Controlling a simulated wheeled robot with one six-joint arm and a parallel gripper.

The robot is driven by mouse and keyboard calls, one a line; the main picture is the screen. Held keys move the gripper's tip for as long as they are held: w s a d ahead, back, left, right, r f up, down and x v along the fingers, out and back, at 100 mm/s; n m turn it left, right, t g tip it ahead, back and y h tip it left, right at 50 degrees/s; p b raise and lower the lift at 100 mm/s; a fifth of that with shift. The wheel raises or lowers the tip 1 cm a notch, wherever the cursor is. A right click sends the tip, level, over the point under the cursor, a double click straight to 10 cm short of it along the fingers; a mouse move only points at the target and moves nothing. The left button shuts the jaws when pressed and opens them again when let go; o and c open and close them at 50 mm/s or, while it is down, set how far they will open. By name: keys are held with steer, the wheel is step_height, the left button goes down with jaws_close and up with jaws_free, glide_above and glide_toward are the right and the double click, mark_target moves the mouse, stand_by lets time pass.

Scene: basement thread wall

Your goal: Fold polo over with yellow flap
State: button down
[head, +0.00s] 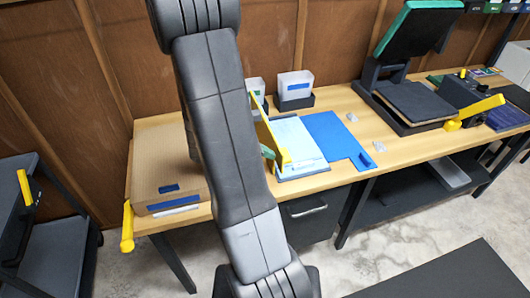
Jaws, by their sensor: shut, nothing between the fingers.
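A blue folding board (335,135) lies on the wooden bench right of my arm. A pale blue cloth (300,143), which looks like the polo, lies flat on its left part. The yellow flap (272,140) stands raised and steeply tilted at the cloth's left side, partly hidden behind my arm. A small green piece (267,152) shows beside the flap; I cannot tell what it is. My arm crosses the view from top to bottom and hides the area left of the flap. My gripper is not seen.
A cardboard box (165,165) sits at the bench's left end. White bins (295,88) stand behind the board. A dark cart (60,225) is at far left.

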mark_target(285, 150)
steer(key=d+p, duration=0.1)
steer(key=d+y+p, duration=0.1)
steer(key=w+d+r+y+p, duration=0.1)
steer(key=shift+d+g+p, duration=0.2)
steer(key=shift+g+p, duration=0.1)
steer(key=shift+g, duration=0.1)
steer(key=shift+w+d+f+y, duration=0.15)
steer(key=shift+d+y, duration=0.1)
steer(key=shift+d, duration=0.1)
steer(key=shift+w+d+f+y, duration=0.1)
steer(key=shift+d+y, duration=0.15)
steer(key=shift+d, duration=0.1)
steer(key=shift+w+d, duration=0.15)
steer(key=shift+d, duration=0.3)
steer(key=shift+a, duration=0.1)
